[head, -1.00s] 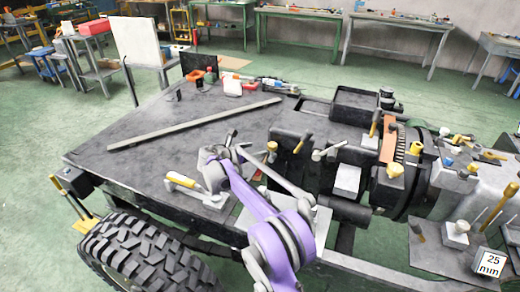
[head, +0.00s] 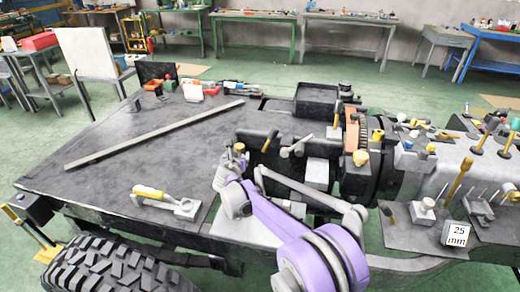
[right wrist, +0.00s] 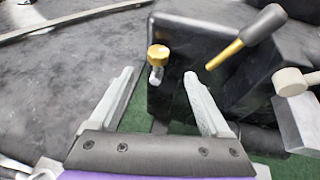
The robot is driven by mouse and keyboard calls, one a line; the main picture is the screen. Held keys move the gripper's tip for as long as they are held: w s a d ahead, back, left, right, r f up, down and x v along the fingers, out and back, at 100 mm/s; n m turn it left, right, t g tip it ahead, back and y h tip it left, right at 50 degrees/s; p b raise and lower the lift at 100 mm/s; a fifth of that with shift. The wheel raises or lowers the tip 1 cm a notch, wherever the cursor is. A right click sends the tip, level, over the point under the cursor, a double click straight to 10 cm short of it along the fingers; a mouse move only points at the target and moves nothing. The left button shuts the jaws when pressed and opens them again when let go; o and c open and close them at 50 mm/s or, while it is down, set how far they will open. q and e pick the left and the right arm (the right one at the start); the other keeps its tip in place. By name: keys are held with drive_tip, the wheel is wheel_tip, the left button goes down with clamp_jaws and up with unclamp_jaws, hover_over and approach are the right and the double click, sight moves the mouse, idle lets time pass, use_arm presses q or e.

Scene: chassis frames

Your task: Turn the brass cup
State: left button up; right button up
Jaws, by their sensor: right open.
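The brass cup (right wrist: 158,55) is a small gold cap on a short pale metal stem, beside a black block (right wrist: 185,40) in the right wrist view. In the head view the brass cup (head: 239,148) shows small at the tip of my right gripper (head: 232,160). My right gripper (right wrist: 160,76) is open, one grey finger on each side of the line to the cup. The cup appears between the fingertips and slightly past them; I cannot tell whether either finger touches it. My left gripper is not in view.
A dark-handled tool with a brass shaft (right wrist: 240,40) leans just right of the cup. A pale round knob (right wrist: 290,82) is farther right. A yellow-handled tool (head: 150,192) lies on the dark deck (head: 110,180).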

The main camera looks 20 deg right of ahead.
sight(239, 148)
drive_tip(key=x, duration=1)
drive_tip(key=shift+w+f, duration=0.1)
drive_tip(key=shift+w, duration=0.25)
drive_tip(key=shift+a+p, duration=0.1)
drive_tip(key=shift+p, duration=0.2)
clamp_jaws()
